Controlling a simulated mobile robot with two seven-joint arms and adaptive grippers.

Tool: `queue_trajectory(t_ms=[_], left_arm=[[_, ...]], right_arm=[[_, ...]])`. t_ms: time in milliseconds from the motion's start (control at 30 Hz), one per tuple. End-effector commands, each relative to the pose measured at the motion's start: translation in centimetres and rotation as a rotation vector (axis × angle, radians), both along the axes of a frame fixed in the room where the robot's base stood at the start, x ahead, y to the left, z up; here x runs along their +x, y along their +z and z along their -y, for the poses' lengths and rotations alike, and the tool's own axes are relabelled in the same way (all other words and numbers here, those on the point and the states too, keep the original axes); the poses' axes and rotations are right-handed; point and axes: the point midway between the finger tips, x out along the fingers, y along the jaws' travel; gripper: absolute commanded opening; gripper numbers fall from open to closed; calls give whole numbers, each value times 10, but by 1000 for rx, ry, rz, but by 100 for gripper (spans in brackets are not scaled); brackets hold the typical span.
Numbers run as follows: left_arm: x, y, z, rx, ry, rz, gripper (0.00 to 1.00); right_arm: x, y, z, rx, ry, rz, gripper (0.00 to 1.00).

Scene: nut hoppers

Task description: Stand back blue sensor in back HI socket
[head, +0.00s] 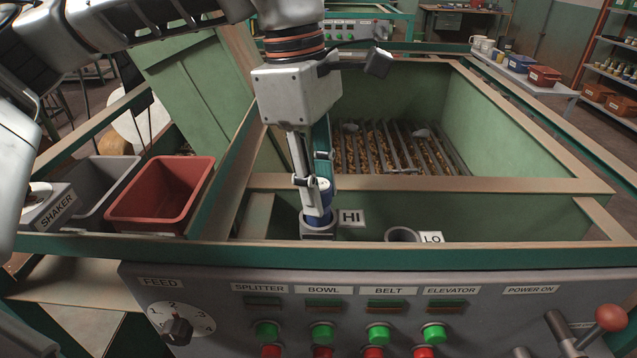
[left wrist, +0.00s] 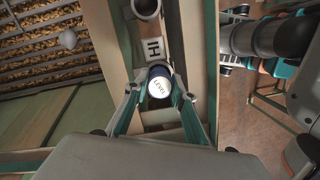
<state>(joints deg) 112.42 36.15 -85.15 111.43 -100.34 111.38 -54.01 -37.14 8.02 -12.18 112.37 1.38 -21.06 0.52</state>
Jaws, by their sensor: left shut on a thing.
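The blue sensor (head: 325,187) is upright, its lower end at the mouth of the grey HI socket (head: 318,234). I cannot tell how deep it sits. My left gripper (head: 314,200) points down and is shut on the sensor. In the left wrist view the sensor's white cap (left wrist: 159,87), printed LEVEL, is between the fingers (left wrist: 157,98). The HI label (head: 351,218) is just right of the socket; it also shows in the left wrist view (left wrist: 153,48). There the sensor hides the HI socket. My right gripper is not in view.
The LO socket (head: 402,235) is to the right, empty as far as I see. The hopper's wooden rim (head: 450,185) runs behind the sockets, with a slatted grate (head: 385,148) over nuts beyond. A red bin (head: 160,193) stands left. The control panel (head: 400,310) is in front.

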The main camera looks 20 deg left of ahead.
Motion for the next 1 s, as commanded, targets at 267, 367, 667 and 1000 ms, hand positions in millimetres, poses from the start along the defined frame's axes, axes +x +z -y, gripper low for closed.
queue_trajectory(t_ms=[267,367,667,1000], left_arm=[[0,-6,0,0,0,0,1],[0,-7,0,0,1,0,1],[0,-8,0,0,0,0,32],[0,0,-1,0,0,2,32]], right_arm=[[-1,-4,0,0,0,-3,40],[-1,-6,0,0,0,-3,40],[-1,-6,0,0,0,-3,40],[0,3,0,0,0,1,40]])
